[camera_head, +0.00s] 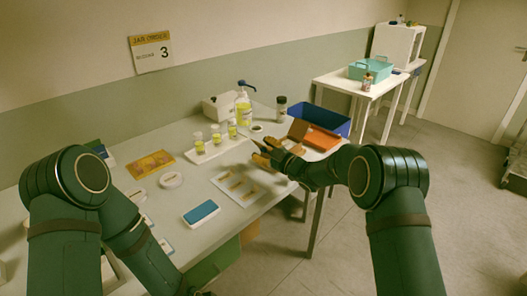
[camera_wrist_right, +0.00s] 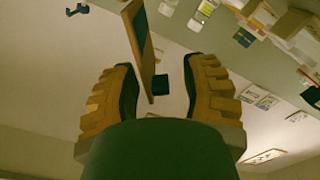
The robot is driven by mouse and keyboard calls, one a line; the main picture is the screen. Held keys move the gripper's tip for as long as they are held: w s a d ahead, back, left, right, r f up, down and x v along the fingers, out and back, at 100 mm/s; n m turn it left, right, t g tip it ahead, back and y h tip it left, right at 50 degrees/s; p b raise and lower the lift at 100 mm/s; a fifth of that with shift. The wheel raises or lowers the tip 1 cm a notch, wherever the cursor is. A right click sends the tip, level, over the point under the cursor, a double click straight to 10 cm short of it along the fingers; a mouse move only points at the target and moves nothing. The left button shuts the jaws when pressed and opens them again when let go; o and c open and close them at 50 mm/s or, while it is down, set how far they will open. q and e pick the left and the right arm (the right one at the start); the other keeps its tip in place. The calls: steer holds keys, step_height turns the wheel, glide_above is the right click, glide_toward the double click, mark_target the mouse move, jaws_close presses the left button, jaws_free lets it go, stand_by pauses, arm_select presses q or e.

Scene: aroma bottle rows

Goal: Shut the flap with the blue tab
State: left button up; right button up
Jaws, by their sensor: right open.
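An orange box (camera_head: 322,139) stands near the right end of the white table. Its brownish flap (camera_head: 297,129) appears raised at the box's left side. In the right wrist view an upright orange-brown panel (camera_wrist_right: 137,45), which looks like the flap, stands ahead between the fingers. A dark blue tab (camera_wrist_right: 162,85) shows beside its lower edge. My right gripper (camera_head: 259,151) is open and empty, just left of the box; it also shows in the right wrist view (camera_wrist_right: 161,90). I cannot tell whether a finger touches the flap. My left arm runs out of the bottom edge; its gripper is out of view.
A blue bin (camera_head: 322,116) stands behind the box. A dark-capped jar (camera_head: 281,108), a pump bottle (camera_head: 243,106) and cups of yellow liquid (camera_head: 215,137) stand behind and left of my right gripper. A pale tray of sticks (camera_head: 239,187) and a blue box (camera_head: 201,213) lie nearer.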

jaws_close()
steer(key=shift+d+r+m, duration=0.15)
steer(key=shift+m, duration=0.25)
stand_by(0.4)
steer(key=m+p, duration=0.1)
steer(key=w+d+r+m+p, duration=0.1)
steer(key=m, duration=0.1)
steer(key=shift+w+d+r+m+p, duration=0.1)
steer(key=shift+w+d+m+p, duration=0.35)
steer(key=shift+m, duration=0.35)
steer(key=shift+w+d+r+m+p, duration=0.1)
steer(key=shift+w+m+p, duration=0.1)
steer(key=shift+m+p, duration=0.45)
steer(key=shift+f+m, duration=0.1)
steer(key=shift+m, duration=0.15)
